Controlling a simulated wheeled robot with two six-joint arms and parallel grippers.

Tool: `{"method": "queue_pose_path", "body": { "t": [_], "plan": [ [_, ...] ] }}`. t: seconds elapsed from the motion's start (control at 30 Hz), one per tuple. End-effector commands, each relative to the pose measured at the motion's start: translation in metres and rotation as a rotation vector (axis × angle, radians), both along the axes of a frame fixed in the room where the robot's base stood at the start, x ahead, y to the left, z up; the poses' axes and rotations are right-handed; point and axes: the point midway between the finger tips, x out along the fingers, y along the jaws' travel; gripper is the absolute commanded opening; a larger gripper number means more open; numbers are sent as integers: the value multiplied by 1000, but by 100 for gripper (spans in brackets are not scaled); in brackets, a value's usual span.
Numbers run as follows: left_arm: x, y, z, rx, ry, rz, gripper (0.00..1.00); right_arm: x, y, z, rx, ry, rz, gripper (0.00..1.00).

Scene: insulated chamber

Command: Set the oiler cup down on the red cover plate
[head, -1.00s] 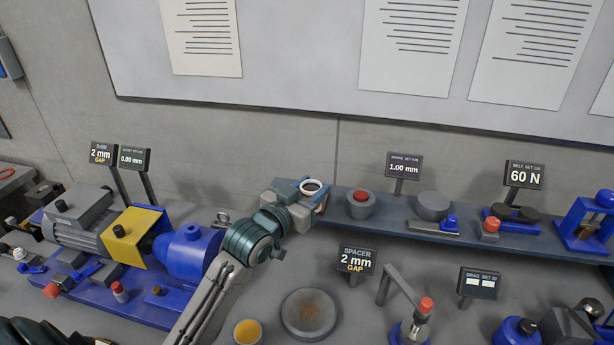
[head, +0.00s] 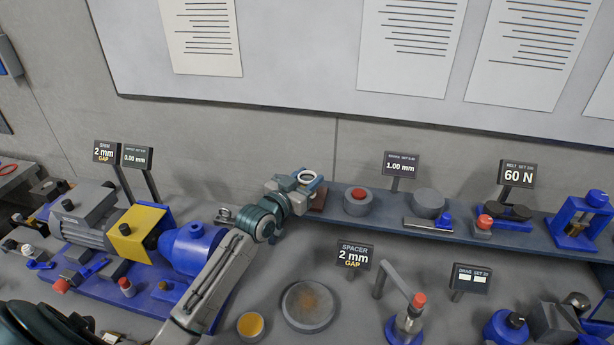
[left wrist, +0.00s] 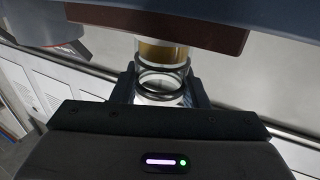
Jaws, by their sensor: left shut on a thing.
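The oiler cup (left wrist: 162,60) is a clear glass cylinder with dark rings and amber content, between my left gripper's fingers (left wrist: 163,88) in the left wrist view. In the head view, its pale round rim (head: 308,175) shows at the tips of my left gripper (head: 306,180), which is shut on it. The red cover plate (head: 318,199) is a dark brownish-red slab at the left end of the back shelf, partly hidden by the gripper. Its edge (left wrist: 225,42) lies by the cup in the left wrist view. I cannot tell whether they touch. My right gripper is not in view.
On the back shelf (head: 385,215), a grey round piece with a red top (head: 357,200) stands right of the plate. A blue and yellow motor assembly (head: 130,235) is at the left. The spacer sign (head: 355,255) and a round grey disc (head: 308,306) are in front.

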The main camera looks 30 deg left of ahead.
Motion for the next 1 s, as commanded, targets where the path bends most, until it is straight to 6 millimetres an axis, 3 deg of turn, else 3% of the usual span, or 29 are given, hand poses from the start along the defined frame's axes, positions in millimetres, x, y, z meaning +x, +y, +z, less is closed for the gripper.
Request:
{"method": "queue_pose_path", "body": {
  "t": [0.3,0.33,0.43,0.8,1.0],
  "plan": [
    [0,0,-3,0,-2,0,5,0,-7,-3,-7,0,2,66],
    [0,0,-4,0,0,0,42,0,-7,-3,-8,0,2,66],
    [0,0,-3,0,0,0,62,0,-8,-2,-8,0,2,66],
    [0,0,2,0,0,0,62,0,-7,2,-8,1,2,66],
    [-33,5,-3,5,2,-2,62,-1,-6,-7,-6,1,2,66]
  ]
}}
